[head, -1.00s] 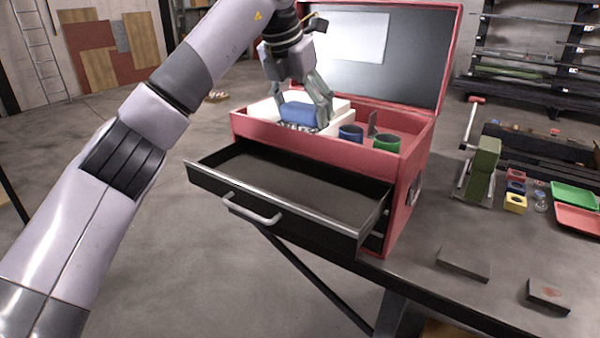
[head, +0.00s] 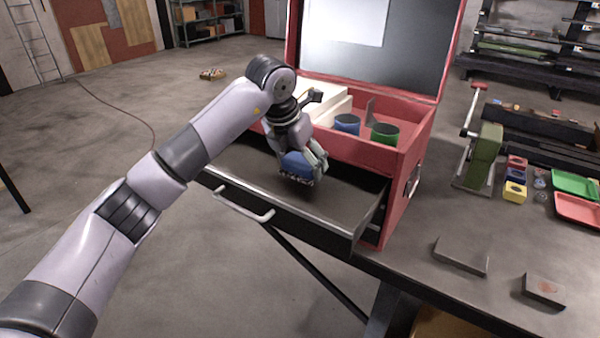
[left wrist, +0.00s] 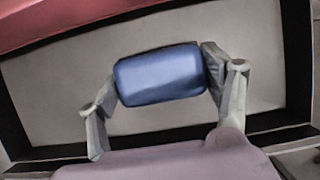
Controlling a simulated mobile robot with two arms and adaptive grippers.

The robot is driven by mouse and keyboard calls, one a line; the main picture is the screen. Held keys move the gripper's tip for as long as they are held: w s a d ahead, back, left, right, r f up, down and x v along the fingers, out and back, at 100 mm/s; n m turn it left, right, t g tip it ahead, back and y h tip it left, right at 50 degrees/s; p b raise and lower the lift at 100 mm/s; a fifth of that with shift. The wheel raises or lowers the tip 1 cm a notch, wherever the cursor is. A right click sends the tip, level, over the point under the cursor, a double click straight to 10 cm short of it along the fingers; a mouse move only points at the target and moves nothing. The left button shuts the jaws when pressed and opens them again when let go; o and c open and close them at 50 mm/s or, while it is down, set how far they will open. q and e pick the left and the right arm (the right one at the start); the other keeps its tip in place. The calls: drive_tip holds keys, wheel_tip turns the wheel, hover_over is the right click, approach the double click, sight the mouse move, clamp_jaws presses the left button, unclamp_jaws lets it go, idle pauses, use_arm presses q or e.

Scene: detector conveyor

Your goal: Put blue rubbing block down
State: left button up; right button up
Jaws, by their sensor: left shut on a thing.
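The blue rubbing block (head: 300,164) is held between the fingers of my left gripper (head: 304,172), over the open drawer (head: 345,205) of the red toolbox (head: 412,150). In the left wrist view the blue block (left wrist: 160,75) sits between the two fingers, with the drawer's grey floor (left wrist: 60,90) behind it. I cannot tell exactly how far above the drawer floor the block is. My right gripper is not in view.
The toolbox's upper tray holds a blue cup (head: 347,124), a green cup (head: 385,133) and a white box (head: 325,105). To the right on the workbench are a green press (head: 480,155), small coloured blocks and green and red trays (head: 578,208).

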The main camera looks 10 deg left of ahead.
sight(300, 178)
use_arm(q)
drive_tip(key=shift+f, duration=0.2)
drive_tip(key=shift+s+f, duration=0.1)
drive_tip(key=shift+f, duration=0.2)
wheel_tip(300, 178, down, 2)
drive_tip(key=shift+f+p, duration=0.2)
drive_tip(key=shift+p, duration=0.3)
drive_tip(key=shift+f, duration=0.35)
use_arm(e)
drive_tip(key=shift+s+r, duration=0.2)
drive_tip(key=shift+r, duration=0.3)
use_arm(q)
drive_tip(key=o, duration=0.7)
drive_tip(key=shift+f, duration=0.2)
drive_tip(key=shift+c, duration=0.2)
drive_tip(key=o, duration=0.5)
drive_tip(key=shift+c, duration=0.2)
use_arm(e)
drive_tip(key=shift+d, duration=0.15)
use_arm(q)
drive_tip(key=shift+r, duration=0.1)
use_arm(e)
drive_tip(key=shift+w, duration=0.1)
